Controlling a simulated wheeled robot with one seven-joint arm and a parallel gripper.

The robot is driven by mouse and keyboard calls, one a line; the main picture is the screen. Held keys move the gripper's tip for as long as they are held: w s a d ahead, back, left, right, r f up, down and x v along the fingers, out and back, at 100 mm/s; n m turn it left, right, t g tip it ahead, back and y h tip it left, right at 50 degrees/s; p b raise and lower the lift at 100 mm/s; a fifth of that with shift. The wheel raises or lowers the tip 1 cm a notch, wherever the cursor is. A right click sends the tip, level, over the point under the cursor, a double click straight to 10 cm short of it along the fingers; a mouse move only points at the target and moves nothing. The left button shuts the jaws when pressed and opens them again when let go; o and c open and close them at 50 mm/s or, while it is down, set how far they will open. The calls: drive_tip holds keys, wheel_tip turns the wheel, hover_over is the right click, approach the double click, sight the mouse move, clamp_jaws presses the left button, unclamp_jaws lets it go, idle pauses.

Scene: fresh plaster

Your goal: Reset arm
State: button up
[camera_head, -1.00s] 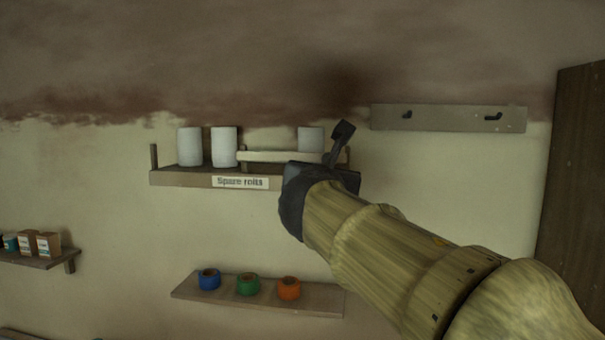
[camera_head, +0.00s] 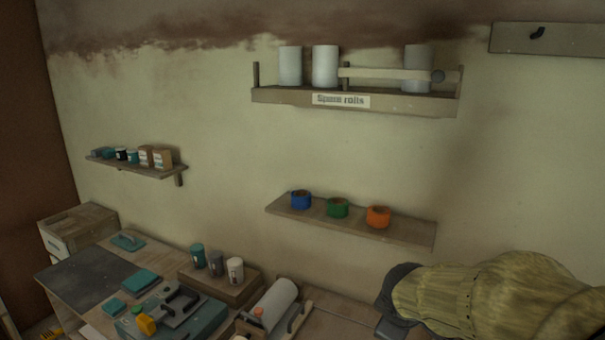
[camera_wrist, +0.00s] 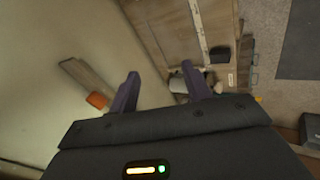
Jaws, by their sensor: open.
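My gripper (camera_wrist: 160,82) is open in the wrist view, its two dark fingers apart with nothing held between them. In the head view my arm comes in from the lower right, bent low. Its dark wrist end (camera_head: 398,290) is in front of the workbench, and the fingers cannot be made out there.
The workbench (camera_head: 340,322) holds a white roll (camera_head: 272,303), a teal case (camera_head: 190,330) and several cans. Above it are a shelf with blue, green and orange tape rolls (camera_head: 378,216) and the "Spare rolls" shelf (camera_head: 400,103) with three white rolls. A small shelf (camera_head: 135,167) hangs left.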

drive_tip(key=s+a+f+m+g+y+b, duration=0.2)
drive_tip(key=s+f+m+g, duration=0.1)
drive_tip(key=s+f+m, duration=0.6)
wheel_tip(320, 180, down, 4)
drive_tip(key=shift+s+a+f+m+g, duration=0.15)
drive_tip(key=shift+s+a+m+g, duration=0.2)
drive_tip(key=shift+m, duration=0.35)
drive_tip(key=shift+s, duration=0.15)
drive_tip(key=shift+c, duration=0.2)
